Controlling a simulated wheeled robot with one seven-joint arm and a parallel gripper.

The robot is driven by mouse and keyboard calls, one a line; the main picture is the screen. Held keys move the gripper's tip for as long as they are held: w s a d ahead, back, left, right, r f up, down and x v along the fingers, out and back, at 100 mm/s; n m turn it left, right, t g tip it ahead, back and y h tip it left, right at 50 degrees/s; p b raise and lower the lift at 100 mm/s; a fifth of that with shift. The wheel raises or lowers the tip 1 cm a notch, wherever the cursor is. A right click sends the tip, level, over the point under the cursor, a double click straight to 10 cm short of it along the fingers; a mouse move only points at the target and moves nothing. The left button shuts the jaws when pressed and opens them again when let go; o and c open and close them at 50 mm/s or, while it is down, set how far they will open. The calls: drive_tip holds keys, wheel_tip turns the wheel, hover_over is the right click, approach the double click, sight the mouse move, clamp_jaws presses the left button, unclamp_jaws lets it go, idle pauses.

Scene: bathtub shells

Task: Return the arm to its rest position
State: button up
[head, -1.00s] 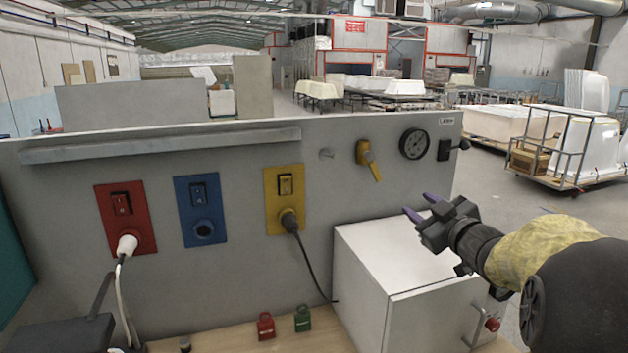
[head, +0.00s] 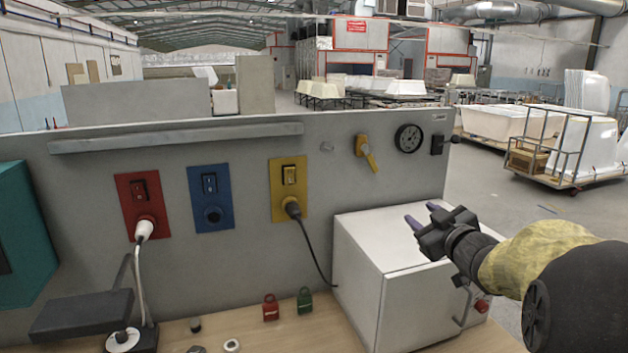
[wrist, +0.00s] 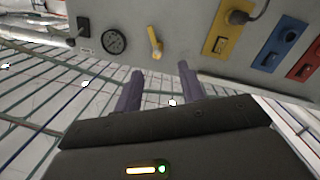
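My gripper (head: 424,220) is raised in front of the grey panel (head: 330,185), above the white cabinet (head: 400,245) at the right of the bench. Its two purple fingers are spread apart with nothing between them; they also show in the wrist view (wrist: 158,92). The fingers point toward the panel and touch nothing that I can see. The arm comes in from the right edge in the head view. In the wrist view the panel appears tilted, with its gauge and yellow lever near the fingertips.
The panel carries red (head: 138,190), blue (head: 205,215) and yellow (head: 280,180) switch plates, a yellow lever (head: 368,155) and a gauge (head: 408,138). Red (head: 270,308) and green (head: 305,300) padlocks stand on the wooden bench.

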drive_tip(key=s+a+f+m+g+h, duration=0.2)
drive_tip(key=s+f+m+g, duration=0.4)
drive_tip(key=f, duration=0.5)
drive_tip(key=s+a+f+m+g+h, duration=0.1)
drive_tip(key=s+a+f+g+h, duration=0.15)
drive_tip(key=s+f, duration=0.65)
drive_tip(key=s+a+f+g, duration=0.3)
drive_tip(key=s+f+g, duration=0.3)
drive_tip(key=s, duration=0.4)
drive_tip(key=shift+f+m, duration=0.4)
drive_tip(key=shift+a+y, duration=0.1)
drive_tip(key=shift+y, duration=0.15)
